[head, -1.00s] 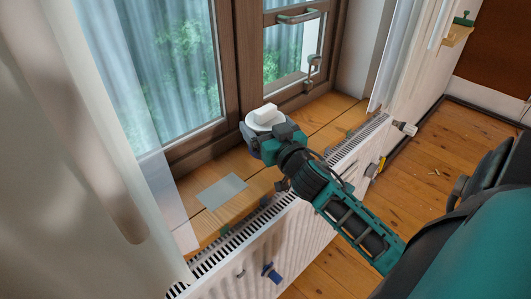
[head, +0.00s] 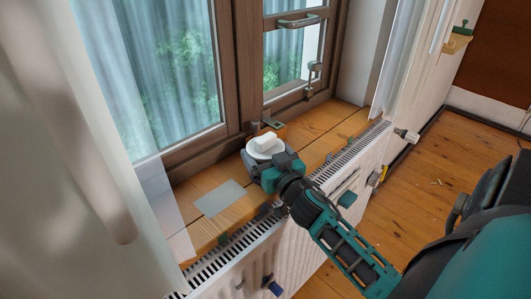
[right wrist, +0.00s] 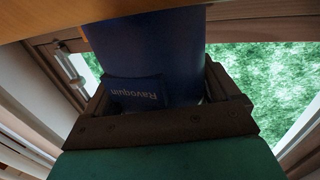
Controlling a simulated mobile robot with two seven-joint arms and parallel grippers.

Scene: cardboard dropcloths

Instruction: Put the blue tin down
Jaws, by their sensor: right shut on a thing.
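The blue tin (right wrist: 150,55) fills the middle of the right wrist view, with an upside-down label reading "Ravoquin". In the head view its white top with a raised knob (head: 265,146) shows above my right gripper (head: 264,165), which hides most of the body. The right gripper is shut on the tin, with its dark jaws on either side. The tin is over the wooden windowsill (head: 310,122), whose wood also shows at the top edge of the right wrist view. I cannot tell whether its base touches the sill. My left gripper is not in view.
A pale square sheet (head: 220,199) lies on the sill left of the tin. The window frame (head: 244,75) stands behind, and a white radiator (head: 285,245) runs along the front edge. A curtain (head: 60,180) hangs at left. The sill right of the tin has bare wood.

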